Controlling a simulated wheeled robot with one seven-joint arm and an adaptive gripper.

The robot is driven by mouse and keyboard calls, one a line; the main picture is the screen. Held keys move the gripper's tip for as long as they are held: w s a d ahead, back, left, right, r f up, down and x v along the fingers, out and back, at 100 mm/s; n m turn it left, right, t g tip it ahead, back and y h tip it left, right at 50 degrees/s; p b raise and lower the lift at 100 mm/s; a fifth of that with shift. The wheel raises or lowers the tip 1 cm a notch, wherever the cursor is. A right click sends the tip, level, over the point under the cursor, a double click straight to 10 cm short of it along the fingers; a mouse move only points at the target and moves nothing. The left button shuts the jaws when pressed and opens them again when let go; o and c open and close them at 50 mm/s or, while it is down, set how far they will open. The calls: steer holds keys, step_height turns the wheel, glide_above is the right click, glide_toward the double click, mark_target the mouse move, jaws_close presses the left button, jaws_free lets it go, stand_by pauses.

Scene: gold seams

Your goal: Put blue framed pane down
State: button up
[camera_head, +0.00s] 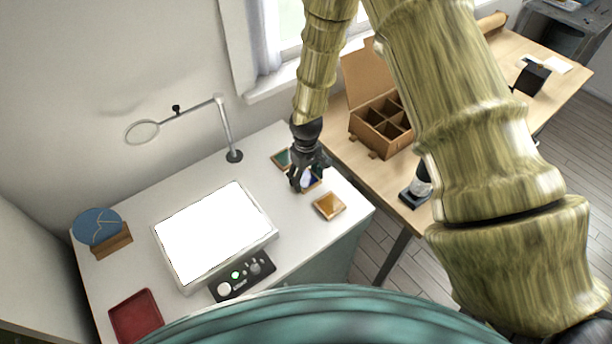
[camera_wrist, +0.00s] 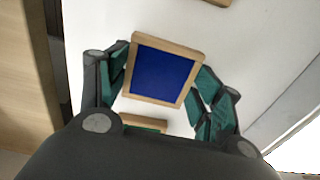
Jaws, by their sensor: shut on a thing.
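The blue framed pane (camera_wrist: 162,75), deep blue in a light wooden frame, is between the fingers of my gripper (camera_wrist: 160,82) in the wrist view. My gripper is shut on its frame from both sides. In the head view my gripper (camera_head: 308,180) is over the right part of the white table, and the blue pane (camera_head: 315,185) is mostly hidden behind its fingers. I cannot tell whether the pane touches the tabletop.
A green framed pane (camera_head: 281,160) lies just behind my gripper and an amber framed pane (camera_head: 329,206) in front of it. A lit panel (camera_head: 213,232) is to the left. A sectioned box (camera_head: 381,127) stands on the wooden table. White tabletop is free between panel and panes.

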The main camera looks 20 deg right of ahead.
mark_target(306, 180)
steer(key=o, duration=1.1)
steer(key=shift+o, duration=0.2)
steer(key=shift+r, duration=0.15)
step_height(306, 180, up, 12)
steer(key=b, duration=0.3)
steer(key=shift+b, duration=0.4)
